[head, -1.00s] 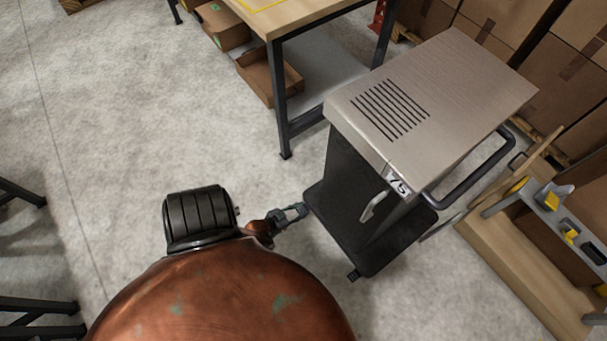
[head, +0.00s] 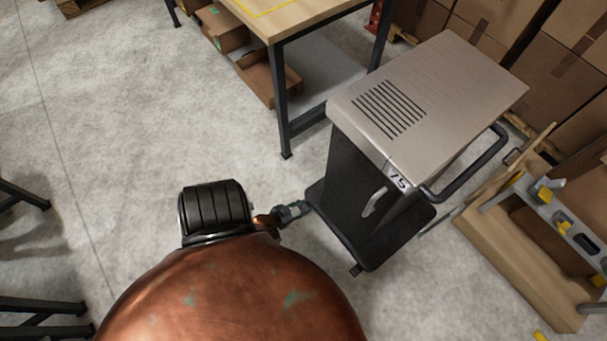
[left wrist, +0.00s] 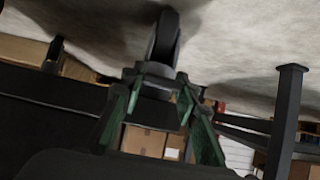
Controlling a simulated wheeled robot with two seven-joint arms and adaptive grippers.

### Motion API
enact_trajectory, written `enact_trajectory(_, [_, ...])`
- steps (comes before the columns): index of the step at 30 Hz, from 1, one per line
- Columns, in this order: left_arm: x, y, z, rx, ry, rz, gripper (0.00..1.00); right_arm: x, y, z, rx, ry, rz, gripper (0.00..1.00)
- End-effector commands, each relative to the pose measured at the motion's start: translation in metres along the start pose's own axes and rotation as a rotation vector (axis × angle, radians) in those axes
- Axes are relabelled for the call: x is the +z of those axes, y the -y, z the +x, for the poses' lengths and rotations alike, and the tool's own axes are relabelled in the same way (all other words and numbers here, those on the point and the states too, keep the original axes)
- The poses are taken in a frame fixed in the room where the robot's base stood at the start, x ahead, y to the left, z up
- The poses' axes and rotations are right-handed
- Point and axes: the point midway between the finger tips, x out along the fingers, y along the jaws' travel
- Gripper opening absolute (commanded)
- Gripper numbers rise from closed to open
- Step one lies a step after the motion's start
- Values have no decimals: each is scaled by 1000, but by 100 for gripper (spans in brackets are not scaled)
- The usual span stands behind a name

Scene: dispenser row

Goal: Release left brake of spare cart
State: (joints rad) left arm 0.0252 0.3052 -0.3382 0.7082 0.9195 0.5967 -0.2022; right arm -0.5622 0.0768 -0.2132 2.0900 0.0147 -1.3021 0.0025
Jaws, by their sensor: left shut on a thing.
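The spare cart (head: 430,90) has a light grey metal top, dark sides, a label "75" and a low black base. My left gripper (head: 294,211) is at the left corner of that base, low near the floor. In the left wrist view, tilted with the floor at the top, a dark caster wheel (left wrist: 164,38) shows beyond the fingers. My left gripper's green-padded fingers (left wrist: 158,92) are shut on a dark grey piece at the caster, apparently the left brake (left wrist: 152,76). Its exact lever position is unclear. A small dark tab (head: 355,270) sits at the base's front corner. My right gripper is out of view.
A workbench (head: 262,20) with dark legs stands behind the cart. Stacked cardboard boxes (head: 560,60) fill the back right. A wooden stand (head: 520,255) with yellow and dark items is right of the cart. Bare floor (head: 110,120) lies open to the left.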

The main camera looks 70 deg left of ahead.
Motion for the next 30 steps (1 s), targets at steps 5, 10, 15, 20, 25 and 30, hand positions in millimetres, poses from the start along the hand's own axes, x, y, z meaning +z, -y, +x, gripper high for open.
enact_trajectory(5, [-1, 2, 0, -3, -1, 1, 35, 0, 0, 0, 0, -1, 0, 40])
enact_trajectory(10, [-1, 1, 0, -1, -1, 1, 46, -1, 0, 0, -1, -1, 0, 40])
enact_trajectory(15, [0, 1, 0, -1, -1, 0, 46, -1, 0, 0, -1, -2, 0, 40])
enact_trajectory(20, [0, 0, -2, 0, 0, -1, 46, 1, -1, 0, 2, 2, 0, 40])
enact_trajectory(25, [2, -1, -14, 0, 1, -5, 46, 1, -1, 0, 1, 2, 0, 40])
enact_trajectory(30, [0, 2, -37, -2, -1, -1, 46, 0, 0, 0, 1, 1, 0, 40])
